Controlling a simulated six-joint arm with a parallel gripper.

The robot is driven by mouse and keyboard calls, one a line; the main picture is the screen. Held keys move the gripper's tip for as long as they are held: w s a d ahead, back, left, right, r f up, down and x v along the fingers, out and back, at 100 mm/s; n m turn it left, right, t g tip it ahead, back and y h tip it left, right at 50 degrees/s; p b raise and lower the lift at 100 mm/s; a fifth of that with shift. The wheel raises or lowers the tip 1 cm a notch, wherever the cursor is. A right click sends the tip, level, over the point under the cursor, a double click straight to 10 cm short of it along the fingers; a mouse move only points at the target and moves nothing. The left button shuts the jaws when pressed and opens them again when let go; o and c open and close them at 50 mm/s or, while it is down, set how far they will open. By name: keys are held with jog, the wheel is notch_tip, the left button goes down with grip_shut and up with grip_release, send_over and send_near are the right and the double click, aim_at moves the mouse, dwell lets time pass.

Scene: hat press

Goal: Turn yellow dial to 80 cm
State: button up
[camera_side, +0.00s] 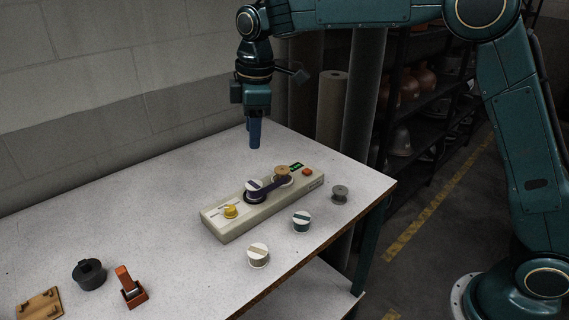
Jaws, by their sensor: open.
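The yellow dial (230,211) sits on the left end of a long cream-coloured machine (227,230) on the table. Its pointer and scale are too small to read. The machine also has a spool with purple ribbon (256,190), a tan spool (282,175), a small green display (296,167) and an orange-red button (307,172). My gripper (255,142) points down above the table's far part, behind the machine and up to the right of the dial. It is open and apart from everything. The gap between its fingers is hard to see from this side.
A teal-banded spool (302,221), a beige-banded spool (258,255) and a grey spool (340,194) stand in front of the machine. A dark round container (89,274), an orange tape dispenser (130,287) and a wooden board (40,305) lie front left.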

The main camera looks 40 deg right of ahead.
aim_at(228, 209)
jog(key=w+a+f+n+g, duration=0.1)
jog(key=w+a+f+n, duration=0.1)
jog(key=w+a+f, duration=0.3)
notch_tip(228, 209, down, 2)
jog(key=shift+f+n, duration=0.2)
jog(key=shift+n, duration=0.2)
jog(key=shift+w+f, duration=0.1)
jog(key=f, duration=1.3)
jog(key=shift+w+f, duration=0.25)
jog(key=shift+f, duration=0.05)
jog(key=c, duration=1)
